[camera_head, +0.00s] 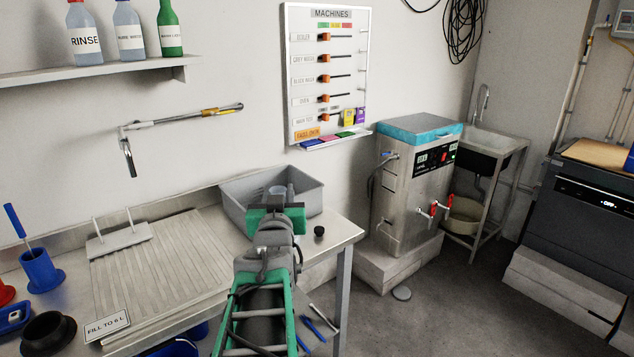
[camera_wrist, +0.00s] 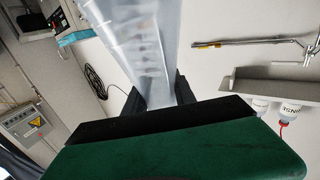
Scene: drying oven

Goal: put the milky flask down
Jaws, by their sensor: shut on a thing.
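The milky flask (camera_wrist: 143,40) is a translucent whitish vessel with faint marks on its side. In the wrist view it rises between the two dark fingers of my gripper (camera_wrist: 158,92), which are shut on it. In the head view my green and grey gripper (camera_head: 277,207) is at the grey basin on the bench. A small pale part of the flask (camera_head: 278,190) shows just beyond it, over the basin. The gripper and arm hide most of the flask, and I cannot tell whether it touches the basin.
The grey basin (camera_head: 310,190) stands at the back of the bench. A ribbed draining board (camera_head: 165,270) with a pegged block (camera_head: 119,240) lies left of my arm. A small black stopper (camera_head: 319,231) sits to the right. A wall tap (camera_head: 128,150) juts out above the board.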

